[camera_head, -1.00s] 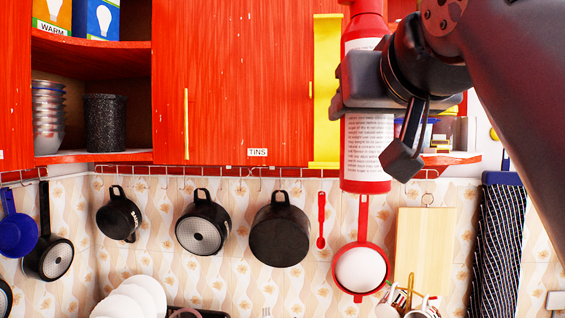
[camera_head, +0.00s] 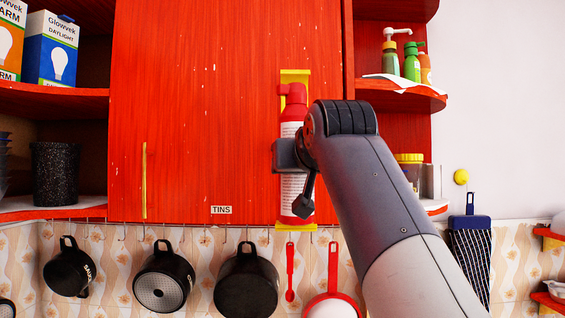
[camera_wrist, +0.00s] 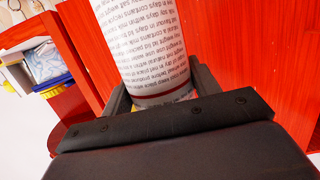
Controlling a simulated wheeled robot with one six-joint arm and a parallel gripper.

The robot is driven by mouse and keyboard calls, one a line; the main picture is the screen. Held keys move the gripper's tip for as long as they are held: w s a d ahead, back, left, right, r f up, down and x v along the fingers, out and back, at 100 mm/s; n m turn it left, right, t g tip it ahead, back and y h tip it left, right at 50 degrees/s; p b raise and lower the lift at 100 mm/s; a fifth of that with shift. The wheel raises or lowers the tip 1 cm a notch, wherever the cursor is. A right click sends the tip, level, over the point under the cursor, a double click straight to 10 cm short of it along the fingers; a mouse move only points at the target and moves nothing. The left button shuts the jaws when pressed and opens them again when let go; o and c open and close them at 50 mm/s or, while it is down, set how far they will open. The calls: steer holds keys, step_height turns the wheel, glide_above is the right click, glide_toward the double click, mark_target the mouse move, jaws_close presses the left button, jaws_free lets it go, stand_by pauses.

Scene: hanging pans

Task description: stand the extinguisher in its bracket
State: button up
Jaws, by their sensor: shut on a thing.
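The red extinguisher (camera_head: 293,107) with a white printed label is upright against or just in front of its yellow bracket (camera_head: 297,76) on the red cabinet door. The bracket's top shows above it and its lower lip (camera_head: 296,229) shows under its base. I cannot tell whether the base touches the lip. My gripper (camera_head: 290,155) is shut around the extinguisher's middle, coming from the right. In the wrist view the label (camera_wrist: 143,45) fills the space between the fingers. The back of the extinguisher is hidden.
Several pans, including a black one (camera_head: 246,284), hang from hooks below the cabinet. A shelf (camera_head: 400,94) with bottles is at right. An open shelf with boxes (camera_head: 50,47) is at left.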

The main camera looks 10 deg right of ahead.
steer(key=p+x, duration=0.1)
steer(key=x, duration=0.2)
steer(key=d+x, duration=0.1)
steer(key=x, duration=0.1)
steer(key=shift+w+p, duration=0.35)
steer(key=shift+p, duration=0.05)
steer(key=shift+s, duration=0.1)
steer(key=shift+f, duration=0.2)
steer(key=o, duration=1.5)
